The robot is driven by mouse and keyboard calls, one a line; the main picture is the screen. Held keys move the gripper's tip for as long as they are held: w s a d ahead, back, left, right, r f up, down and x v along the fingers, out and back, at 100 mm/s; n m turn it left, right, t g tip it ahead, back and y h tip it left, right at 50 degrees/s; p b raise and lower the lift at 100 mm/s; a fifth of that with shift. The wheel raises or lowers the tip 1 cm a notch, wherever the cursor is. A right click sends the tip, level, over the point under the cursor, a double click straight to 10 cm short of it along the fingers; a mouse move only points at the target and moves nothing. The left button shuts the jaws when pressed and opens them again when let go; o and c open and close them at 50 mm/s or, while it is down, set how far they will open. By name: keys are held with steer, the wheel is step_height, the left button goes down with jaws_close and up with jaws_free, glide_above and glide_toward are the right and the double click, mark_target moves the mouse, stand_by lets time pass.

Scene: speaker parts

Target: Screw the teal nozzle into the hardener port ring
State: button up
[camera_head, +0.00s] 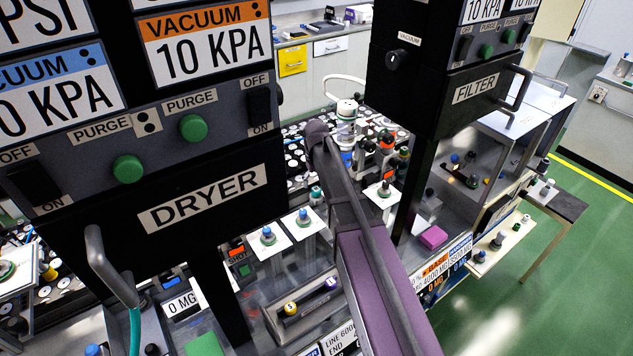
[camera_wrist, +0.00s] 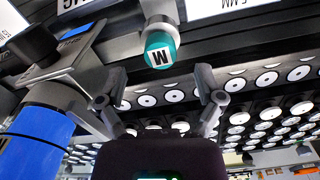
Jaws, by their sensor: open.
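My gripper (camera_wrist: 162,78) is open, with one finger on each side and below the teal piece in the picture. Nothing is seen between the fingers, and I cannot tell whether they are near enough to touch it. In the head view my purple arm reaches into the middle of the bench, and the gripper cannot be made out. I cannot identify the hardener port ring in either view.
A blue cylinder (camera_wrist: 36,140) stands close on the left of the wrist view, with rows of white discs behind the gripper. In the head view, the black DRYER housing (camera_head: 200,200) and FILTER housing (camera_head: 470,92) flank my arm. Small blue-topped parts (camera_head: 268,236) stand on white plates.

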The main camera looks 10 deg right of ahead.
steer(key=shift+r+p, duration=2.75)
steer(key=shift+r, duration=0.1)
steer(key=shift+s+f, duration=0.3)
steer(key=shift+s, duration=0.1)
steer(key=s+f+m+b, duration=0.1)
steer(key=s+f+b, duration=0.3)
steer(key=s, duration=0.7)
steer(key=s+f+m+b, duration=0.1)
steer(key=s+f+b, duration=0.4)
steer(key=s, duration=0.6)
steer(key=shift+s+d+b, duration=0.2)
steer(key=shift+d+b, duration=0.1)
steer(key=shift+b, duration=0.1)
steer(key=shift+o, duration=0.2)
steer(key=shift+w, duration=0.15)
step_height(320, 180, up, 14)
steer(key=n+p, duration=0.7)
steer(key=p, duration=0.7)
glide_above(317, 191)
steer(key=w, duration=0.1)
steer(key=shift+f, duration=0.2)
